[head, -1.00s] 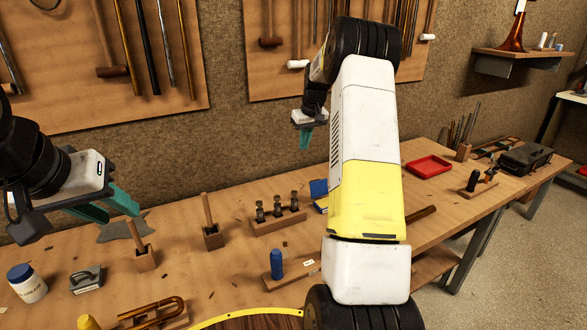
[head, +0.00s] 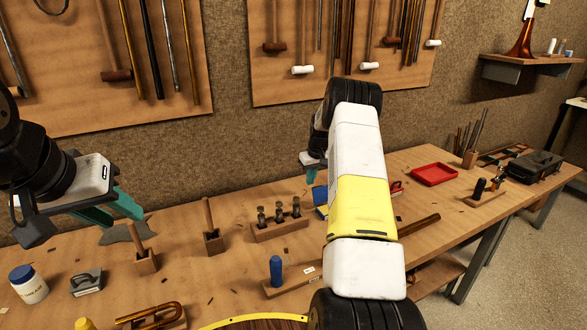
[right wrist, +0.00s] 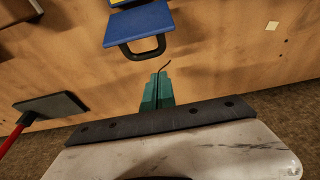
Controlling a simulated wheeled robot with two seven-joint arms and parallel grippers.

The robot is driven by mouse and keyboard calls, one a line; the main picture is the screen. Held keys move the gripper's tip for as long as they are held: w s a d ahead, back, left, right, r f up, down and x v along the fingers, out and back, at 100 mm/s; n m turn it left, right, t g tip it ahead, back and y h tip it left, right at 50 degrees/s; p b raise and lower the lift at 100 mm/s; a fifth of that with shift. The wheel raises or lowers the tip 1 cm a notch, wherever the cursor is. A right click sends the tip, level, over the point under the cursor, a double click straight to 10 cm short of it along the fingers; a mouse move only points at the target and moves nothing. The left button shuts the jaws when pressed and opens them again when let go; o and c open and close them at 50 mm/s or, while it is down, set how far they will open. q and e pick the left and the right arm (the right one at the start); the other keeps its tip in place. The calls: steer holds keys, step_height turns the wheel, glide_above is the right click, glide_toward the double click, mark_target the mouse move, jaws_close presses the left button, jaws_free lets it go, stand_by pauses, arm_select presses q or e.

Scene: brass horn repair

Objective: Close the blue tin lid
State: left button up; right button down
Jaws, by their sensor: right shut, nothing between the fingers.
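The blue tin lid (right wrist: 143,27) shows as a flat blue panel with a dark loop handle in the right wrist view, a bit of yellow at its far edge. In the head view the blue tin (head: 320,196) is partly hidden behind my right arm. My right gripper (right wrist: 160,76) has its teal fingers shut and empty, just short of the handle; I cannot tell whether they touch it. In the head view this gripper (head: 310,176) is just above the blue tin. My left gripper (head: 120,208) is open and empty over the left of the bench.
A wooden block with several small tools (head: 279,219) stands left of the tin. A red tray (head: 434,174) is to the right. A dark flat-headed tool with a red handle (right wrist: 50,108) lies near my right gripper. A blue bottle (head: 276,270) stands at the front.

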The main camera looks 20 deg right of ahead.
mark_target(319, 193)
steer(key=shift+s+d, duration=0.1)
steer(key=shift+s, duration=1.05)
steer(key=shift+r, duration=0.1)
